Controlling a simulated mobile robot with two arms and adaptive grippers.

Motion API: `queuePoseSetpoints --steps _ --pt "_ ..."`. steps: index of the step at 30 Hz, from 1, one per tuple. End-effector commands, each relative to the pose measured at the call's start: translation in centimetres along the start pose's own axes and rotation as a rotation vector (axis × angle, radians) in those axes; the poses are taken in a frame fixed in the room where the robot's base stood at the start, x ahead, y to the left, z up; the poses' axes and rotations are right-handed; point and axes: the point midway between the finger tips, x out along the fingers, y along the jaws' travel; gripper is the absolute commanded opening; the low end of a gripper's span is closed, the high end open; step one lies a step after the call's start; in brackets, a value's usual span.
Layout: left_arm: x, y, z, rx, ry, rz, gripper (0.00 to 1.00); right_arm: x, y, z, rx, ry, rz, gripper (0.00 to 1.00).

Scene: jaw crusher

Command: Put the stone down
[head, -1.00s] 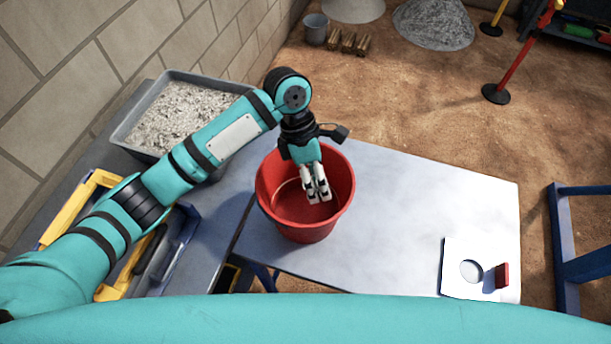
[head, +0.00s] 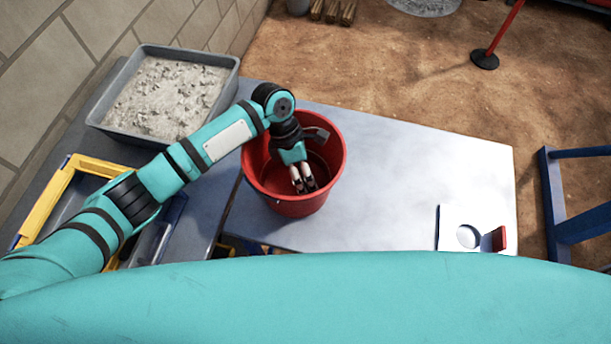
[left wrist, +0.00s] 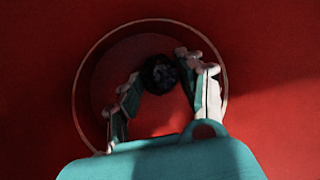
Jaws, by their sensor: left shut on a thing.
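My left gripper (head: 304,184) is inside the red bucket (head: 335,150), pointing down toward its floor. In the left wrist view its fingers (left wrist: 158,95) close around a dark, rough stone (left wrist: 159,72), with the round bucket floor behind it. The stone is hidden in the head view. I cannot tell whether it touches the bucket floor. My right gripper does not show.
The bucket stands on a grey-white table (head: 410,165). A grey tray of pale gravel (head: 112,126) and a yellow-edged toolbox (head: 45,205) lie to the left. A white plate with a round knob (head: 468,236) sits at the table's right; the table's middle is clear.

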Motion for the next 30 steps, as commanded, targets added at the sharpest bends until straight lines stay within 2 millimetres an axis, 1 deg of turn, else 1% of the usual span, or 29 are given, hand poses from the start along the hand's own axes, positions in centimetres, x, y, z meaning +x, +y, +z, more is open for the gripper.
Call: queuePoseSetpoints --steps 2,11,12,14,23,26,30 --pt "0.5 0.2 -0.1 0.001 -0.001 0.001 0.00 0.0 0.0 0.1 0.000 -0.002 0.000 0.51" --pt "0.6 0.2 -0.1 0.000 -0.001 0.001 0.00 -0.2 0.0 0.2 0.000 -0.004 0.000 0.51" --pt "0.7 0.3 -0.2 0.000 -0.001 0.001 0.41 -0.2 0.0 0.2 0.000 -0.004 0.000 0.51" --pt "0.7 0.3 -0.2 0.000 -0.001 0.002 0.48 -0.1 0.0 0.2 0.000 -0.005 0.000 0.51" --pt "0.5 0.3 -0.1 0.002 -0.001 0.003 0.48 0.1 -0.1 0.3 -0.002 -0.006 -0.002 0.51" --pt "-0.5 0.3 -0.1 0.002 -0.003 0.003 0.48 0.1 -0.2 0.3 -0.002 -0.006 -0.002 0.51" --pt "-2.9 0.3 -0.1 0.001 -0.003 0.004 0.48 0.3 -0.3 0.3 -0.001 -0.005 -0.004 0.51"
